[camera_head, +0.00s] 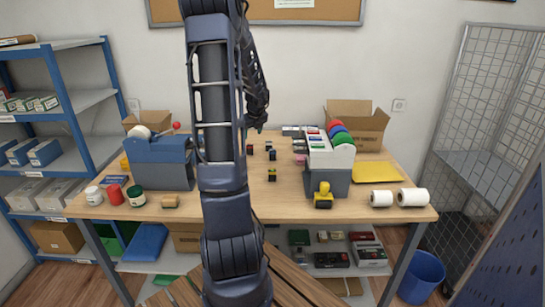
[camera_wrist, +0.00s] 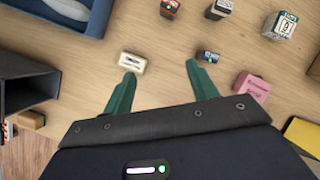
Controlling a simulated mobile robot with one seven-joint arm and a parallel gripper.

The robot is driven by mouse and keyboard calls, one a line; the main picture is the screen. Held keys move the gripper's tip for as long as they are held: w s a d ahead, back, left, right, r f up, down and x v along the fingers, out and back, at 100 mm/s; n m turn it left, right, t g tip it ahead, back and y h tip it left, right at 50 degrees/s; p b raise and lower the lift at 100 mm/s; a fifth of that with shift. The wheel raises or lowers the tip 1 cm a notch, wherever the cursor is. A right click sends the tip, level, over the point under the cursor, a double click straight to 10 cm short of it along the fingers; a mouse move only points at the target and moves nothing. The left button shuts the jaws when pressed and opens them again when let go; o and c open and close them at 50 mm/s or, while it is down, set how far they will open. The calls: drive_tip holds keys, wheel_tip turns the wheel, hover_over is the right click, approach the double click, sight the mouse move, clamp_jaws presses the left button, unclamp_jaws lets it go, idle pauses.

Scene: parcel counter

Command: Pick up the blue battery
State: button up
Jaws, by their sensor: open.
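In the wrist view, a small dark block with blue and a pale label (camera_wrist: 208,56) lies on the wooden counter, just beyond the right fingertip; it looks like the blue battery, but its markings are too small to read. My gripper (camera_wrist: 161,70) shows two green fingers spread apart with nothing between them. A cream block with a dark label (camera_wrist: 132,63) lies just beyond the left fingertip. In the head view my arm hides the middle of the counter and my gripper cannot be made out.
A pink box (camera_wrist: 255,88), a white-and-teal box (camera_wrist: 281,25) and a black-and-red block (camera_wrist: 170,8) lie nearby. A blue-grey bin (camera_head: 163,163) stands left on the counter (camera_head: 240,205); a grey rack (camera_head: 328,180) stands right. Bare wood lies between the fingers.

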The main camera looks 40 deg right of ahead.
sight(273, 150)
drive_tip(key=d+f+m, duration=0.2)
drive_tip(key=d+f, duration=0.1)
drive_tip(key=s+d+f+m, duration=0.1)
drive_tip(key=d+f, duration=0.3)
drive_tip(key=d+f+m+h, duration=0.1)
drive_tip(key=d+f+m, duration=0.1)
drive_tip(key=d+f, duration=0.1)
drive_tip(key=shift+s+d+f+m+g, duration=0.2)
drive_tip(key=shift+s+m+g, duration=0.1)
drive_tip(key=shift+s+g, duration=0.1)
drive_tip(key=shift+s+x, duration=0.15)
drive_tip(key=shift+x, duration=0.95)
drive_tip(key=shift+s+x, duration=0.2)
drive_tip(key=shift+x, duration=0.9)
drive_tip(key=shift+w+d+f, duration=0.1)
drive_tip(key=shift+w+f, duration=0.1)
drive_tip(key=shift+f, duration=0.35)
drive_tip(key=c, duration=1.1)
